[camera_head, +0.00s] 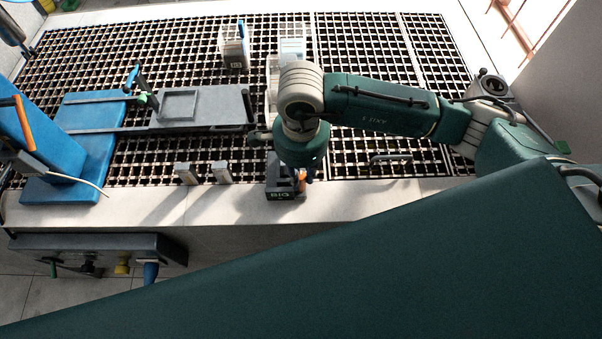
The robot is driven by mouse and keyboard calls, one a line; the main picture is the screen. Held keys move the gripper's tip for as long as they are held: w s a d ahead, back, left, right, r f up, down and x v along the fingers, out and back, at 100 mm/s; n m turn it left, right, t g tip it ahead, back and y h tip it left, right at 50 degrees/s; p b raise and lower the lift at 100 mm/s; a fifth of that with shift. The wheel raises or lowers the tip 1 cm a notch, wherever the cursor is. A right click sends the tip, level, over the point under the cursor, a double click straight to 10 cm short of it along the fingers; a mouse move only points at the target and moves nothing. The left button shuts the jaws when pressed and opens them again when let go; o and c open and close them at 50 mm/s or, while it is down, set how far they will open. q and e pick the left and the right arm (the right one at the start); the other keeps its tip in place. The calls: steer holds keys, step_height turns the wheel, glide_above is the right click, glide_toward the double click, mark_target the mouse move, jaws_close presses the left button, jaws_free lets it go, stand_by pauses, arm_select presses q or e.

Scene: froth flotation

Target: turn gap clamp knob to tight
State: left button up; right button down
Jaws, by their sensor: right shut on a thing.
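A small dark grey block (282,194) with pale lettering on its front sits at the near edge of the grating, right of the middle of the bench. My right gripper (300,179) points down onto this block from above. It is shut on what appears to be the gap clamp knob; small orange and blue parts show there. My wrist covers most of the knob, so its shape and setting cannot be read. My left gripper is not in view.
A blue machine (85,155) with an orange handle stands at left, beside a grey flat tray (178,107). Two small pale blocks (203,174) stand left of my right gripper. A white container (233,50) stands behind. A control box (95,252) hangs at the front.

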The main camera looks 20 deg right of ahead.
steer(key=shift+f+m+b, duration=0.2)
steer(key=shift+m+b, duration=0.4)
steer(key=shift+b, duration=0.1)
steer(key=m+b, duration=0.6)
steer(key=shift+w, duration=0.1)
steer(key=m+b, duration=0.4)
steer(key=shift+r+m, duration=0.1)
steer(key=shift+m, duration=0.2)
steer(key=shift+r+m+b, duration=0.15)
steer(key=shift+m+b, duration=1)
steer(key=shift+m, duration=0.85)
steer(key=c, duration=1.6)
jaws_free()
steer(key=shift+o, duration=0.2)
